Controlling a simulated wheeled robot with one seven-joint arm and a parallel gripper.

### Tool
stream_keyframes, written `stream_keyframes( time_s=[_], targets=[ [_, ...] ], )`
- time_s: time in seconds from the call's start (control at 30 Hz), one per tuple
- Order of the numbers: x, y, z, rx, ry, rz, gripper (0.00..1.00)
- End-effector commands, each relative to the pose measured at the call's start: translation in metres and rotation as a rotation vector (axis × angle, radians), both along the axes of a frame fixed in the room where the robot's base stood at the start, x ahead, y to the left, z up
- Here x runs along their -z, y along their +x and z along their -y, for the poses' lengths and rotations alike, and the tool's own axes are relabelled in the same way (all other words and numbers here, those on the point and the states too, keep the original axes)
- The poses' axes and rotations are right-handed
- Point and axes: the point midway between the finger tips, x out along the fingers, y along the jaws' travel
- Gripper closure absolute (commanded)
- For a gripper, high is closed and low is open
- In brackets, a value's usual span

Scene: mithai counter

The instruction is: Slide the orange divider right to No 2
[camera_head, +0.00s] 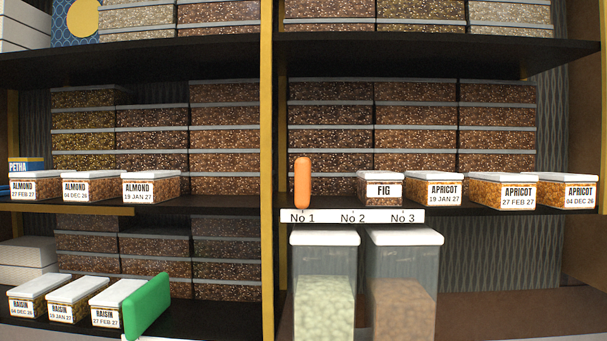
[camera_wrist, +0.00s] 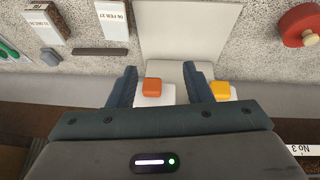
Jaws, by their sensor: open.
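The orange divider (camera_head: 302,182) stands upright on the right-hand shelf in the head view, above the No 1 mark. The white number strip (camera_head: 328,216) on the shelf edge reads No 1, No 2 and No 3 from left to right. The spot above No 2 is bare, between the divider and the FIG box (camera_head: 383,191). My gripper (camera_wrist: 160,78) is open in the wrist view, its two dark fingers apart and apparently empty. It is out of the head view, away from the divider. The wrist view shows part of a strip with No 3 (camera_wrist: 303,150) at lower right.
APRICOT boxes (camera_head: 433,189) stand right of FIG. Two lidded jars (camera_head: 324,238) stand below the strip. A green divider (camera_head: 147,305) is beside RAISIN boxes. The wrist view shows an orange block (camera_wrist: 152,86), a yellow block (camera_wrist: 219,90) and a red round object (camera_wrist: 298,25).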

Motion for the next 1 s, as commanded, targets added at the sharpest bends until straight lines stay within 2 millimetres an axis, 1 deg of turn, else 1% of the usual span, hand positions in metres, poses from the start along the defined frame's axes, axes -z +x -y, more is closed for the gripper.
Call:
stream_keyframes(
  time_s=[0.03, 0.07, 0.1, 0.17, 0.2, 0.27, 0.3, 0.37, 0.4, 0.5, 0.6, 0.7, 0.8, 0.87, 0.97, 1.0],
  targets=[
    [-0.021, 0.019, -0.008, -0.019, -0.034, 0.066, 0.55],
    [-0.037, 0.031, -0.013, -0.024, -0.056, 0.112, 0.55],
    [-0.060, 0.046, -0.021, -0.031, -0.081, 0.179, 0.55],
    [-0.098, 0.066, -0.037, -0.038, -0.108, 0.287, 0.55],
    [-0.124, 0.077, -0.048, -0.043, -0.118, 0.361, 0.55],
    [-0.164, 0.090, -0.067, -0.045, -0.120, 0.477, 0.55],
    [-0.191, 0.096, -0.080, -0.047, -0.115, 0.557, 0.55],
    [-0.231, 0.102, -0.099, -0.048, -0.097, 0.670, 0.55],
    [-0.256, 0.103, -0.110, -0.045, -0.078, 0.742, 0.55],
    [-0.311, 0.100, -0.134, -0.039, -0.024, 0.897, 0.55],
    [-0.352, 0.093, -0.149, -0.032, 0.030, 1.009, 0.55],
    [-0.376, 0.087, -0.157, -0.025, 0.066, 1.077, 0.55],
    [-0.388, 0.086, -0.159, -0.020, 0.084, 1.106, 0.55],
    [-0.390, 0.089, -0.159, -0.019, 0.087, 1.112, 0.55],
    [-0.391, 0.102, -0.159, -0.019, 0.086, 1.109, 0.55],
    [-0.391, 0.110, -0.159, -0.019, 0.085, 1.109, 0.55]
  ],
)
